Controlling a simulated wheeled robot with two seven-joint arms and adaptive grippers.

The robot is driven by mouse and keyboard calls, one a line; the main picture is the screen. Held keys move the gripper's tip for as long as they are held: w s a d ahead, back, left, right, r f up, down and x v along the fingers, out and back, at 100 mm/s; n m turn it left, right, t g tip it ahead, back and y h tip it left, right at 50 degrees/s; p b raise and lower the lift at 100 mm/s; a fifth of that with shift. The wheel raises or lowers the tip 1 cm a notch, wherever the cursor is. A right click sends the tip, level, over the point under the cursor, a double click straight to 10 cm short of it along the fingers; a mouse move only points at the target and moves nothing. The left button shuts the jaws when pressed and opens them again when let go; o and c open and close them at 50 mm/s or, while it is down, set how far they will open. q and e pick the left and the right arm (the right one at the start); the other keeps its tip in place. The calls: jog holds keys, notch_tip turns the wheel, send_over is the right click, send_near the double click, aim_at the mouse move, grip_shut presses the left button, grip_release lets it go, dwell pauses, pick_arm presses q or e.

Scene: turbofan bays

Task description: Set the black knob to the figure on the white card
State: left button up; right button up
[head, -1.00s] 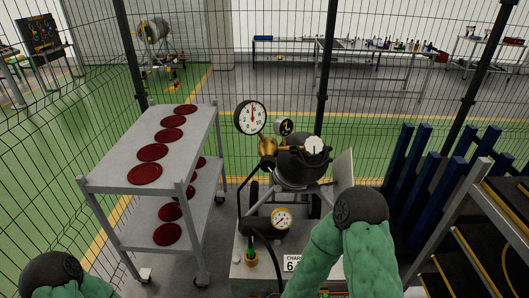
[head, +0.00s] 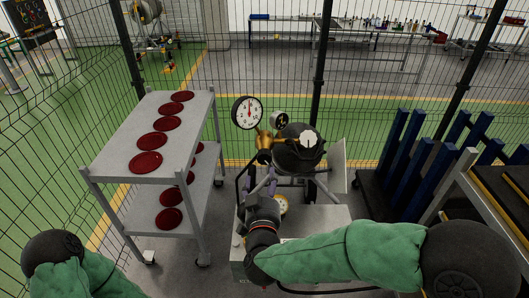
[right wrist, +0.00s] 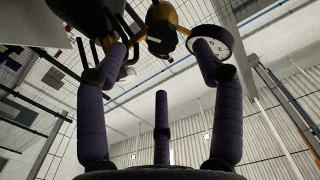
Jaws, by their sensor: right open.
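A brass regulator body (head: 264,140) stands in front of a dark round vessel (head: 298,150). A black knob (right wrist: 162,42) shows under the brass body in the right wrist view, between and beyond my fingertips. A large white dial (head: 248,112) has a red needle pointing about straight up; it also shows in the right wrist view (right wrist: 214,44). My right gripper (head: 263,183) is below the brass body, fingers up and apart, empty; its fingers also show in the right wrist view (right wrist: 162,55). The white card is hidden behind my right arm. My left gripper is out of view.
A smaller gauge (head: 279,118) sits beside the large dial. A lower gauge (head: 282,204) is partly hidden by my gripper. A grey trolley (head: 103,168) with red discs stands at left. Blue racks (head: 400,155) stand at right. Wire fencing closes the back.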

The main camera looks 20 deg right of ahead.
aim_at(264, 160)
jog(key=x, duration=0.7)
jog(key=r+x, duration=0.1)
jog(key=x, duration=0.2)
jog(key=shift+w+d, duration=0.25)
